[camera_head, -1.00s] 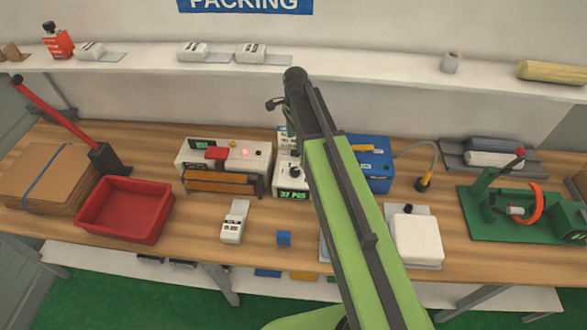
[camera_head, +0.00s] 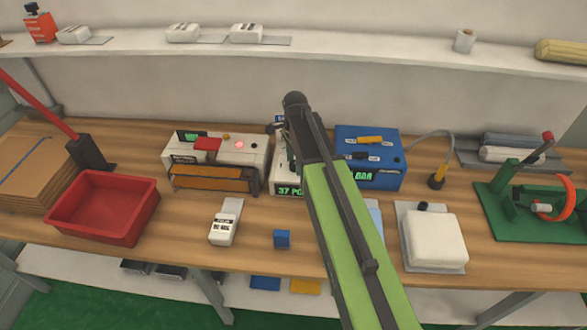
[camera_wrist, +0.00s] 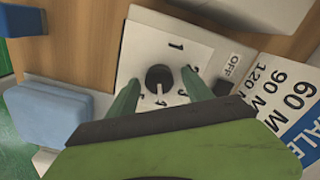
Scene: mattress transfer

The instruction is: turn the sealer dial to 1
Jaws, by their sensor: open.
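In the wrist view a round black dial knob (camera_wrist: 159,80) with a white pointer line sits on a white plate (camera_wrist: 142,35) marked with digits around it. The pointer faces down in the picture, away from the 1, which is above and right of the knob. My gripper (camera_wrist: 160,77) is open, with one green finger on each side of the knob in the picture. I cannot tell whether they touch it. In the head view my arm reaches over a white box with a green "37 PC" display (camera_head: 290,190); the arm hides the dial and the fingertips.
Beside the dial in the wrist view are an "OFF" label (camera_wrist: 234,64), a printed card (camera_wrist: 285,95) and a blue block (camera_wrist: 45,108). In the head view a white machine (camera_head: 217,155) and a blue box (camera_head: 370,150) flank my arm. A red tray (camera_head: 105,207) stands left.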

